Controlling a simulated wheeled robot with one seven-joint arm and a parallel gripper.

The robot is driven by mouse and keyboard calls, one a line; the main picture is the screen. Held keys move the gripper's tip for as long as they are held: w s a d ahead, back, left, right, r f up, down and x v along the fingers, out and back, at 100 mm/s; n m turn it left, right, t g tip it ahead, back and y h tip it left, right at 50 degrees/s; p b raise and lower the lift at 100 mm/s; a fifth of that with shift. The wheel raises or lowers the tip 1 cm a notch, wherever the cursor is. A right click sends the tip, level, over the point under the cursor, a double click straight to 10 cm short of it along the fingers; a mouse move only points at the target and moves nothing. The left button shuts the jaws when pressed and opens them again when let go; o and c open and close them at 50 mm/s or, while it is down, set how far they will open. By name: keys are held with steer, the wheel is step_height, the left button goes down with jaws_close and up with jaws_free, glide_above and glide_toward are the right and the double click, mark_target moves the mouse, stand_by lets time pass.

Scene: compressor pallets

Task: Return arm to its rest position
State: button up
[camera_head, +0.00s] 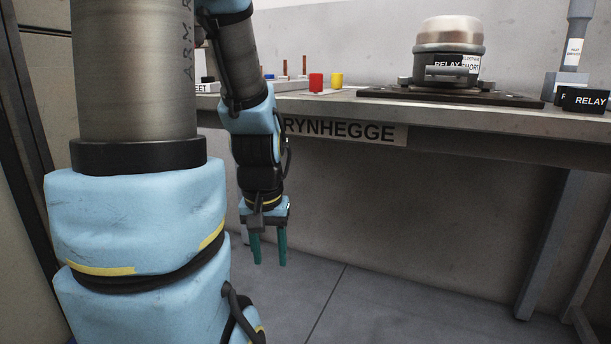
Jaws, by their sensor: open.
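My arm hangs down in the left part of the head view, with light blue covers and grey metal links. My gripper (268,248) hangs at its end and points down at the floor. Its two teal fingers are apart, with nothing between them. It is below the height of the bench top and looks clear of the bench. The upper arm in front hides part of the bench's left end.
A grey bench (480,120) runs along the wall. On it are a relay compressor (448,50) on a dark pallet (440,95), a red block (316,82), a yellow block (337,80) and a black relay box (585,100). The floor (380,305) under the bench is clear.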

step_height(320, 180, up, 37)
steer(key=p, duration=3.5)
